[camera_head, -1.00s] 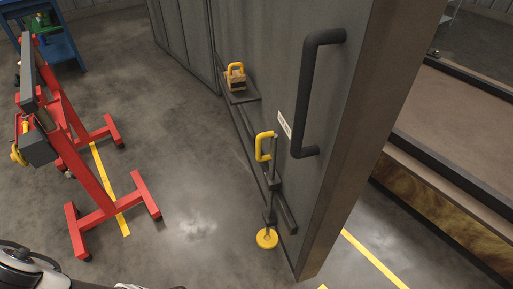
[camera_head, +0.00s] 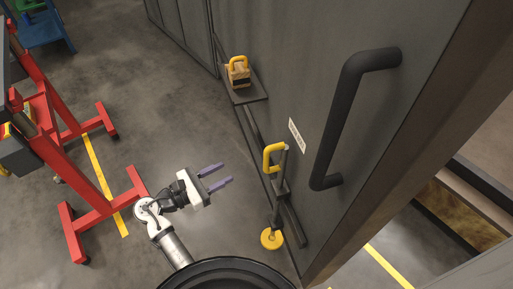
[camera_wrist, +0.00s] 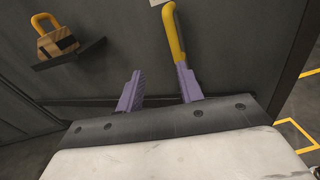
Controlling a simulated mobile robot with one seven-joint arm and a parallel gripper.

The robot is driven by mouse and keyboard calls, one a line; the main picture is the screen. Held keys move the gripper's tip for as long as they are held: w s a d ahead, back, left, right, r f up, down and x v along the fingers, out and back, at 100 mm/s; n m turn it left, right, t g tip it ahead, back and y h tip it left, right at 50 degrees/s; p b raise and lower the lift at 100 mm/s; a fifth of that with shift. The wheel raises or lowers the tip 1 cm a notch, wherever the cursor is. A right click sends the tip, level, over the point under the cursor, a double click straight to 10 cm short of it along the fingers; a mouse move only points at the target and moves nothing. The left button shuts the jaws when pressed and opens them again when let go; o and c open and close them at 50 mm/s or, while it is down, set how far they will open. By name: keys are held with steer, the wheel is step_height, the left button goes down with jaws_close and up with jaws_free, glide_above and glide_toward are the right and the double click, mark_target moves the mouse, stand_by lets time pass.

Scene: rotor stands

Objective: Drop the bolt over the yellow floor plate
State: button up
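The bolt is a dark upright rod (camera_head: 276,208) on the grey door, with a yellow looped handle (camera_head: 269,155) at its top. The yellow handle also shows in the wrist view (camera_wrist: 174,32), beyond my right finger. The round yellow floor plate (camera_head: 271,239) lies at the foot of the rod; I cannot tell whether the rod touches it. My gripper (camera_head: 227,174) has purple fingers spread apart, empty, to the left of the bolt and apart from it in the head view. In the wrist view the open fingers (camera_wrist: 160,82) point toward the door.
A yellow-handled wooden block (camera_head: 238,72) sits on a small dark shelf (camera_head: 247,97) on the door. A large black door handle (camera_head: 345,115) is right of the bolt. A red stand (camera_head: 103,208) is at the left.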

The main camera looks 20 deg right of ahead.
mark_target(267, 160)
steer(key=shift+g+h, duration=0.3)
steer(key=shift+g, duration=0.4)
steer(key=d, duration=0.5)
steer(key=w+d+p, duration=0.1)
steer(key=d, duration=0.8)
steer(key=shift+w+d+f+p, duration=0.15)
steer(key=shift+d+f+p, duration=0.05)
steer(key=shift+d+p, duration=0.1)
steer(key=shift+c, duration=0.4)
jaws_close()
